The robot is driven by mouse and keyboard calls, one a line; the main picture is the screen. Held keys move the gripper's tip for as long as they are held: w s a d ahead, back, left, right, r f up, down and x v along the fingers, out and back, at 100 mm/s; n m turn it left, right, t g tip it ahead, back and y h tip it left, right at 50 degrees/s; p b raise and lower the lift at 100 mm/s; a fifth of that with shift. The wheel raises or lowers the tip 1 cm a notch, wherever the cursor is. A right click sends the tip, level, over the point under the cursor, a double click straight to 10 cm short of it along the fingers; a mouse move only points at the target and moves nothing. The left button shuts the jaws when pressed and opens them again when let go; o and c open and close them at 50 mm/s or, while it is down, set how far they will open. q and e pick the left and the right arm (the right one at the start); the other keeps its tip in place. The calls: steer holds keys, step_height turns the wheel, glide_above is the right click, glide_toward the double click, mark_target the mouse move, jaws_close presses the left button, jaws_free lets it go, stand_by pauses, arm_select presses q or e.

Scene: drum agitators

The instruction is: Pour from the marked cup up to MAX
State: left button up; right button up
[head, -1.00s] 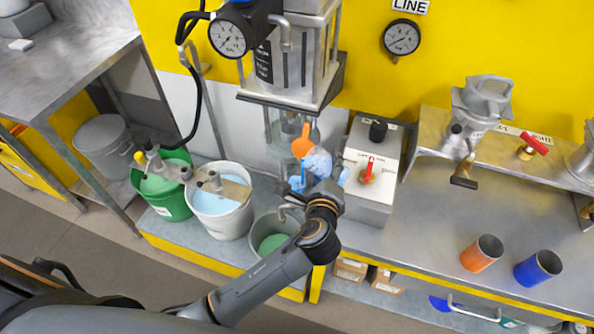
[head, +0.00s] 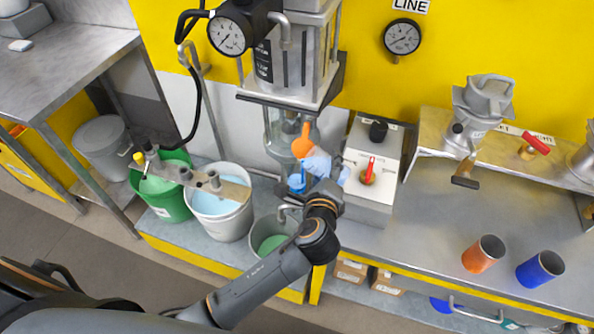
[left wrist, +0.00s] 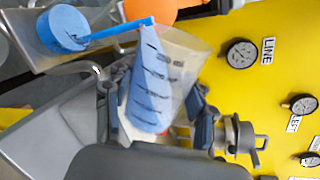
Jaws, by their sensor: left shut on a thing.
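My left gripper (head: 328,184) is shut on a clear cup with black marks, and light blue liquid (head: 317,164) shows in it. In the left wrist view the cup (left wrist: 185,52) is strongly tilted, its blue liquid lying along one side. A blue stream (left wrist: 118,30) runs from its lip to a round blue body of liquid (left wrist: 63,28), which also shows in the head view (head: 297,184). The vessel around that liquid is hard to make out, and I cannot read a MAX mark. An orange part (head: 302,140) is beside the cup. My right gripper is out of view.
A grey control box (head: 372,165) with a red lever stands right of the gripper. Orange (head: 482,254) and blue (head: 540,269) cups stand on the right bench. The machine (head: 297,60) hangs close above.

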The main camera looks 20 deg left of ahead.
mark_target(345, 170)
arm_select(q)
steer(key=shift+f+n+b, duration=0.25)
steer(key=shift+n+b, duration=0.35)
steer(key=shift+b, duration=0.35)
stand_by(1.6)
